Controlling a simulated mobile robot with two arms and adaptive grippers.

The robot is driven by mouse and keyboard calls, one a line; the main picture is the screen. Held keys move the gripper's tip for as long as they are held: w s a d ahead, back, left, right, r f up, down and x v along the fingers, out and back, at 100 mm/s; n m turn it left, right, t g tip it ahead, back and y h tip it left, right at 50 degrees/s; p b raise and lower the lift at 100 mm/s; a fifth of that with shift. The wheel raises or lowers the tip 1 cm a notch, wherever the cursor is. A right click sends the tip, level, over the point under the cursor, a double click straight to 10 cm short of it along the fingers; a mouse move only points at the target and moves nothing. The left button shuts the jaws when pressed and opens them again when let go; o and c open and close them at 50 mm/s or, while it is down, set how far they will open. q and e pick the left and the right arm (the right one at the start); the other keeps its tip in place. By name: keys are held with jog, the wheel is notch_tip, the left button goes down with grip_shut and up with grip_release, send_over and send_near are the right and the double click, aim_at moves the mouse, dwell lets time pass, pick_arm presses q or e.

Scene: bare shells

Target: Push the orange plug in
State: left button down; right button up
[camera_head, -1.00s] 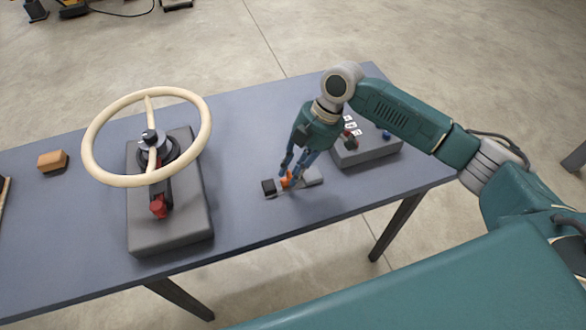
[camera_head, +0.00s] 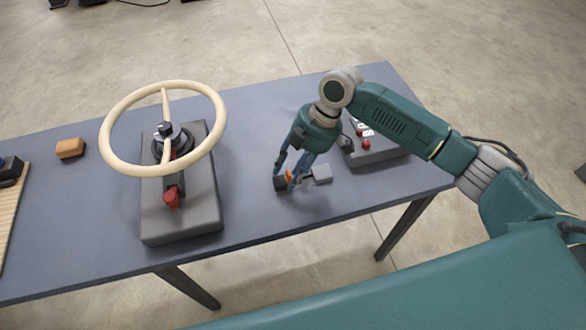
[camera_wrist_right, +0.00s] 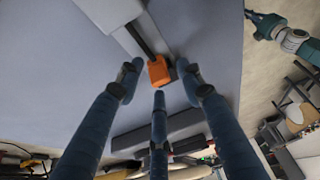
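The orange plug (camera_head: 289,176) sits low on the table between a small black block (camera_head: 280,184) and a light grey block (camera_head: 322,174). In the right wrist view a thin dark rod runs from the pale block (camera_wrist_right: 108,12) to the orange plug (camera_wrist_right: 158,71). My right gripper (camera_head: 288,178) points down over the plug. Two blue fingertips stand on either side of it with narrow gaps, and a third finger (camera_wrist_right: 158,101) lies at its lower edge. Whether the fingers press on the plug is not clear. My left gripper is out of view.
A cream steering wheel (camera_head: 115,108) on a grey base (camera_head: 181,226) stands to the left. A grey box with red buttons (camera_head: 378,155) stands just right of my gripper. An orange-brown block (camera_head: 70,148) lies far left. The table front (camera_head: 258,219) is clear.

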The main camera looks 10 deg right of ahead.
jog(key=shift+r, duration=0.1)
jog(key=v, duration=1.1)
jog(key=shift+r, duration=0.4)
jog(key=shift+f, duration=0.1)
